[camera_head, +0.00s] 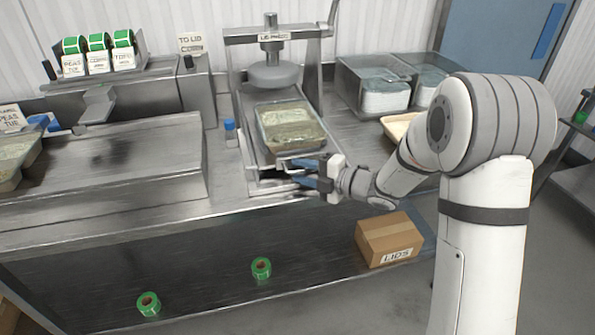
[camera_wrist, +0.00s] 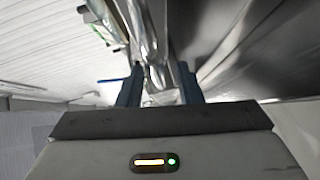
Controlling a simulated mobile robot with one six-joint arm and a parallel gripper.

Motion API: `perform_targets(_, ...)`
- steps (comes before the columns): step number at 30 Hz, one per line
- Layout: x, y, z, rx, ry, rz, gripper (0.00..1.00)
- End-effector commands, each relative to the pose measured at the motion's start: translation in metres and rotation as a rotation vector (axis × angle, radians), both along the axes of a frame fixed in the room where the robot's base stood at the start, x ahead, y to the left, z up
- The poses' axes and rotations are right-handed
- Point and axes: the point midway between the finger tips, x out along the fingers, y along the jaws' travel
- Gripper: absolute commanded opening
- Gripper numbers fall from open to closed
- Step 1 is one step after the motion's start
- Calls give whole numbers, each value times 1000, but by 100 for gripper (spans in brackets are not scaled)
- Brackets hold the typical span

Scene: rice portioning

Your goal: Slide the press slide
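The press slide (camera_head: 258,166) is a metal tray-like carriage that sticks out toward the front of the lid press (camera_head: 270,38). A filled, lidded container (camera_head: 290,128) sits on it, in front of the round press head (camera_head: 274,76). My gripper (camera_head: 302,172) is at the front end of the slide, by its front bar. In the wrist view its two blue fingers (camera_wrist: 158,92) stand on either side of a shiny metal part. A gap shows between the fingers; whether they touch the metal is not clear.
A clear bin with stacked lids (camera_head: 385,95) stands right of the press, with a beige tray (camera_head: 400,127) nearby. A small blue-capped bottle (camera_head: 230,130) stands left of the slide. A cardboard box (camera_head: 389,240) and green tape rolls (camera_head: 261,268) lie on the lower shelf.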

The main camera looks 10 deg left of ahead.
Motion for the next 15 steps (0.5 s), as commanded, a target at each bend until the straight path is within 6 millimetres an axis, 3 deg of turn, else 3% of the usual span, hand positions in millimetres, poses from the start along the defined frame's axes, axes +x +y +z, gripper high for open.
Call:
perform_targets(9,-16,-49,6,0,0,-5,32)
perform_targets(15,-23,-68,9,-1,1,-2,32)
